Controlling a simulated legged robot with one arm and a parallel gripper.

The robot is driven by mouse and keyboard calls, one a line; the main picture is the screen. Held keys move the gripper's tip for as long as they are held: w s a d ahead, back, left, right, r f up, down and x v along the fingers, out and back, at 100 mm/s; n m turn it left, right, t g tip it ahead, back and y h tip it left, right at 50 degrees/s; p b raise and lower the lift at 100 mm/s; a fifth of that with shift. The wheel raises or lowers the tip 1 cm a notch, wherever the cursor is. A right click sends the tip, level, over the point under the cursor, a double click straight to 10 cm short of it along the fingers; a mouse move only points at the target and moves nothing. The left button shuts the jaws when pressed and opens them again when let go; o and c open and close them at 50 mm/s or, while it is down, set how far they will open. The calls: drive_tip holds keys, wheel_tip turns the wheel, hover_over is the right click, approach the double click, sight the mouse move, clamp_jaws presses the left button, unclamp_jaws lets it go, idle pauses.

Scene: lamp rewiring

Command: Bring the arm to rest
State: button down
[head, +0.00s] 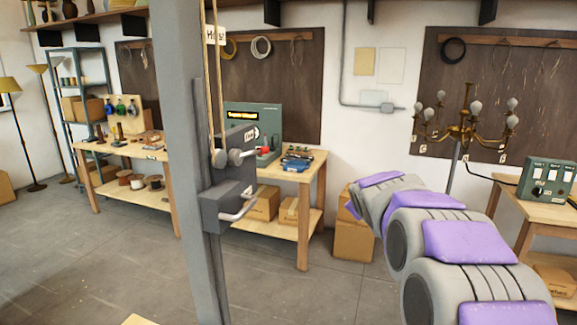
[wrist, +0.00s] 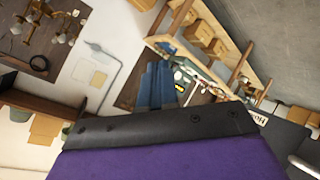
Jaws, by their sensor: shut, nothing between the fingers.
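My arm, grey with purple panels, reaches from the lower right toward the middle of the head view. Its far end is turned away, so the fingertips are hidden there. In the wrist view my gripper (wrist: 165,128) shows as a dark edge with purple below it across the lower part. It is shut and empty. The wrist picture is strongly tilted.
A grey post (head: 182,140) with a hoist box (head: 228,160) and ropes stands left of my arm. Behind are a workbench (head: 304,178) with a green tester (head: 262,118), cardboard boxes (head: 353,238), a brass chandelier (head: 465,128) and a control box (head: 546,180).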

drive_tip(key=s+a+f+m+g, duration=0.1)
drive_tip(key=s+f+g, duration=0.3)
drive_tip(key=s, duration=1.4)
drive_tip(key=s+a+f+m+g+y, duration=0.1)
drive_tip(key=s+f, duration=0.6)
drive_tip(key=s, duration=1.1)
drive_tip(key=s+a+f+m+g, duration=0.3)
drive_tip(key=s+f+m+g, duration=0.2)
drive_tip(key=s, duration=1.3)
drive_tip(key=f+g, duration=0.1)
drive_tip(key=g, duration=0.2)
drive_tip(key=shift+a+f+y, duration=0.25)
drive_tip(key=shift+f+y, duration=0.05)
drive_tip(key=shift+y, duration=0.1)
